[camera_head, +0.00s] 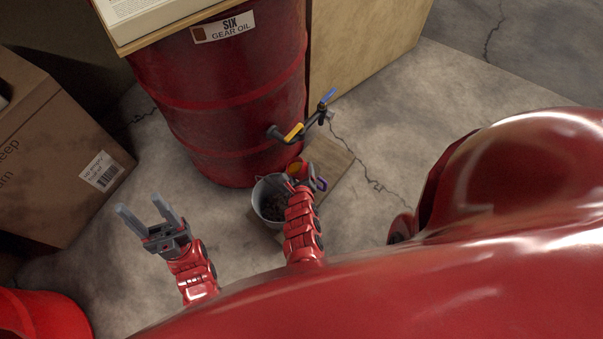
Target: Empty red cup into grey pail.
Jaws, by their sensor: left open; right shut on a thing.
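The grey pail (262,203) stands on a flat board below the drum's tap, with dark lumpy contents inside. The red cup (295,166) shows at the pail's upper right, with a yellow-orange patch at it; my gripper partly hides it. My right gripper (314,179) is shut on the cup beside the pail's rim. Whether the cup is tilted and what is in it is too small to tell. My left gripper (147,212) is open and empty, well left of the pail.
A red oil drum (220,95) stands behind the pail. Its tap (300,130), with yellow and blue handles, juts out above the board (330,160). A cardboard box (50,150) is at left, a wooden crate (365,40) at back. Floor at right is clear.

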